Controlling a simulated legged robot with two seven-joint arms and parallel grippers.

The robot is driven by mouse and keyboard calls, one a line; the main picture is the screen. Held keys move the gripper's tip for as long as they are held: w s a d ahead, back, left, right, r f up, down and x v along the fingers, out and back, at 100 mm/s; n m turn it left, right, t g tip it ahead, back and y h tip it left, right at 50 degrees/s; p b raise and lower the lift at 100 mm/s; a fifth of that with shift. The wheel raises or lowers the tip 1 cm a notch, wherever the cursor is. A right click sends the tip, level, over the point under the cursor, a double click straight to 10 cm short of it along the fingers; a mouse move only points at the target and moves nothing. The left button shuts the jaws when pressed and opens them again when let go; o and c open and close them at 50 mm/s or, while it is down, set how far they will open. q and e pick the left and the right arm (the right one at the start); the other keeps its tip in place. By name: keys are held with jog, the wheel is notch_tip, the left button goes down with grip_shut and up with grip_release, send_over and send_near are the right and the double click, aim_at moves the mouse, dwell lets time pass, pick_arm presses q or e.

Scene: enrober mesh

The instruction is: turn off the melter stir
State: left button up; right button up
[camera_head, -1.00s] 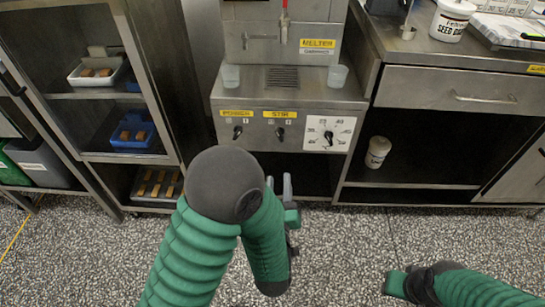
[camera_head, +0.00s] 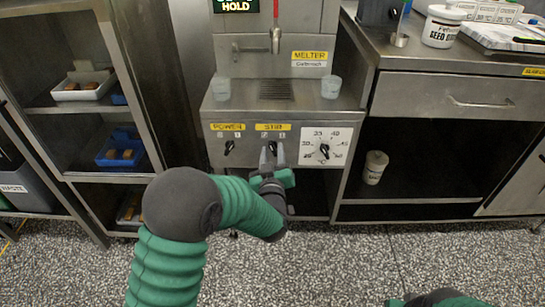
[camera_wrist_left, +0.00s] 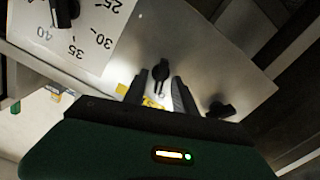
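The melter (camera_head: 281,108) is a steel machine with a front panel. Its black stir knob (camera_head: 272,147) sits under the yellow STIR label (camera_head: 272,127), between the power knob (camera_head: 229,147) and the temperature dial (camera_head: 325,150). My left gripper (camera_head: 272,155) is open in front of the stir knob, partly covering it. In the left wrist view the stir knob (camera_wrist_left: 160,72) shows between and just beyond the two parted fingertips (camera_wrist_left: 160,82); contact cannot be told. My right gripper is not clearly visible; only a bit of my right arm shows at the bottom edge.
Two cups (camera_head: 331,87) stand on the melter's ledge beside the grate (camera_head: 276,90). A steel counter (camera_head: 455,80) with a drawer is on the right, with a white tub (camera_head: 375,167) on its shelf. A rack (camera_head: 92,105) with trays stands left.

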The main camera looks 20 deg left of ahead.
pick_arm(q)
grip_shut()
dwell(0.3)
jog(key=shift+a+n, duration=0.1)
jog(key=shift+n, duration=1)
grip_release()
jog(key=p+v, duration=0.5)
jog(key=v, duration=1.2)
jog(key=shift+p, duration=0.35)
